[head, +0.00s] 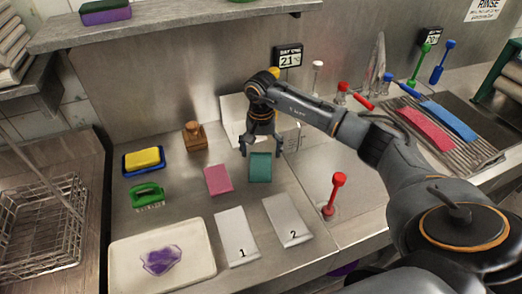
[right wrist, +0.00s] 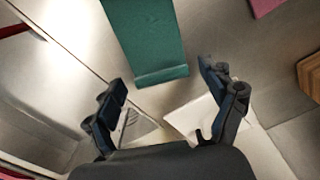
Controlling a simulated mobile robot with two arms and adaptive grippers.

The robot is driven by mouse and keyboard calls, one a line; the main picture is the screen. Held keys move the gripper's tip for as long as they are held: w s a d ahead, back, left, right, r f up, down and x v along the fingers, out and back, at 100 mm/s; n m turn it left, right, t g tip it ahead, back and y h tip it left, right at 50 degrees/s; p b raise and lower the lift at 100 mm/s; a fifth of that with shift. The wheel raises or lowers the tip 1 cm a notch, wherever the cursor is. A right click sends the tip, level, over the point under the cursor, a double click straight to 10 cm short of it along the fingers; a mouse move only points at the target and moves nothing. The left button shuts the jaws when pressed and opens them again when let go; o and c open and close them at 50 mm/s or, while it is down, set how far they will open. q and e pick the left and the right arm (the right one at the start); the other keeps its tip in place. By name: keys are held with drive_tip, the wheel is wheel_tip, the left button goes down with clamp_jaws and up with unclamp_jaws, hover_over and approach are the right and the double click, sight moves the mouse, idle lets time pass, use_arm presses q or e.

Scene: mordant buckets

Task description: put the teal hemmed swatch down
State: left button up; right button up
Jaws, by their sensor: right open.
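The teal hemmed swatch (head: 260,168) appears to lie flat on the steel counter, just right of a pink swatch (head: 218,179). My right gripper (head: 262,149) is open and empty, pointing down at the swatch's far edge. In the right wrist view the teal swatch (right wrist: 147,38) shows its hemmed end between and beyond the spread fingers (right wrist: 165,82), apart from both. The gap between fingers and counter is hard to judge. My left gripper is out of view.
White cards numbered 1 (head: 236,238) and 2 (head: 288,220) lie in front. A tray (head: 195,270) with a purple piece is front left. A red-handled tool (head: 335,194) stands right. A yellow sponge (head: 144,158), green brush (head: 147,196) and wooden block (head: 194,137) sit left.

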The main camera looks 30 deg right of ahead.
drive_tip(key=shift+r, duration=0.2)
wheel_tip(320, 180, up, 12)
drive_tip(key=b, duration=0.3)
idle(0.4)
